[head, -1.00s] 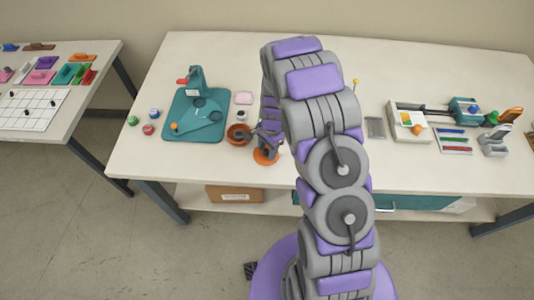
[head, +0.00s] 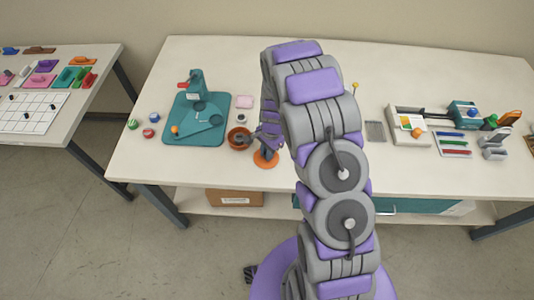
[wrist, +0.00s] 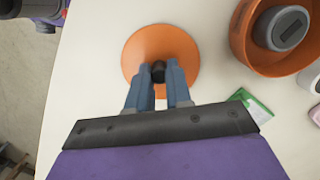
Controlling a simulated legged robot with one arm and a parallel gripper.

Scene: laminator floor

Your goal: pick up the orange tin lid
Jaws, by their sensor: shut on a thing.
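The orange tin lid (wrist: 160,45) is a flat round disc with a small black knob (wrist: 158,72) at its middle. It also shows in the head view (head: 265,159), near the table's front edge. My gripper (wrist: 158,75) is above the lid with its two blue-grey fingers shut on the black knob. In the head view my gripper (head: 268,143) partly covers the lid. Whether the lid touches the table or is slightly raised is hard to tell.
An orange bowl (head: 238,139) holding a grey round thing stands just beside the lid. A teal press (head: 196,119) is further left, with several small coloured caps beside it. A green card (wrist: 253,103) lies near the gripper. The table's front edge is close.

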